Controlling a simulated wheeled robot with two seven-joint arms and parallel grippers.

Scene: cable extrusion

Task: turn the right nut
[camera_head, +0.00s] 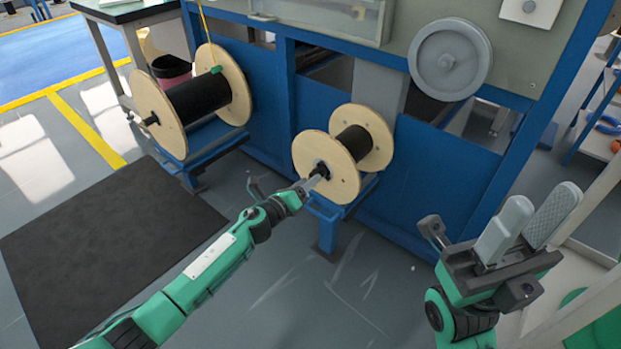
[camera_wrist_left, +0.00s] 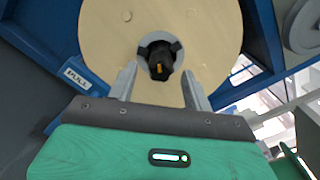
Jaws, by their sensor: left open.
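The right nut (camera_wrist_left: 158,62) is a dark piece with a yellow mark at the hub of the right spool (camera_wrist_left: 105,35), in the left wrist view. In the head view the right spool (camera_head: 361,143) has wooden flanges and a black wound core, and the nut (camera_head: 321,169) is partly hidden by my left gripper. My left gripper (camera_head: 312,179) is open at the hub. In the wrist view its fingers (camera_wrist_left: 158,85) stand apart, one to each side below the nut; contact cannot be told. My right gripper (camera_head: 546,200) is open and empty at the right, away from the spools.
A left spool (camera_head: 236,88) with black winding sits on a blue stand. The blue machine frame (camera_head: 440,180) stands behind the right spool, with a grey wheel (camera_head: 450,58) above. A black mat (camera_head: 110,240) lies on the floor at left. A label (camera_wrist_left: 77,78) is beside the spool.

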